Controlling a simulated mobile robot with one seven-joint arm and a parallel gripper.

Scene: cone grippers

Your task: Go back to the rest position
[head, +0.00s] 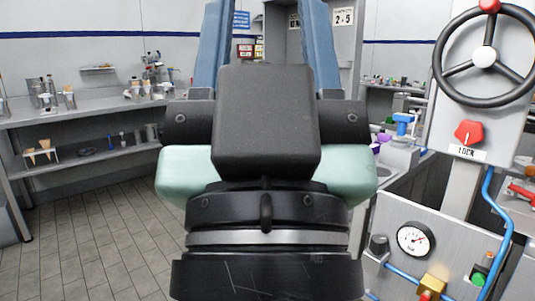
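My gripper (267,32) fills the middle of the head view, close to the camera and pointing up and away. Its black body hides much of the room behind it. Its two blue fingers stand wide apart at the top edge, where their ends are cut off. I see nothing held between the visible parts of the fingers.
A grey workbench (100,104) with several small items and a lower shelf runs along the left. At right stand a black handwheel (485,57), a red LOCK knob (468,132) and a pressure gauge (416,239). Tiled floor (95,240) is clear at lower left.

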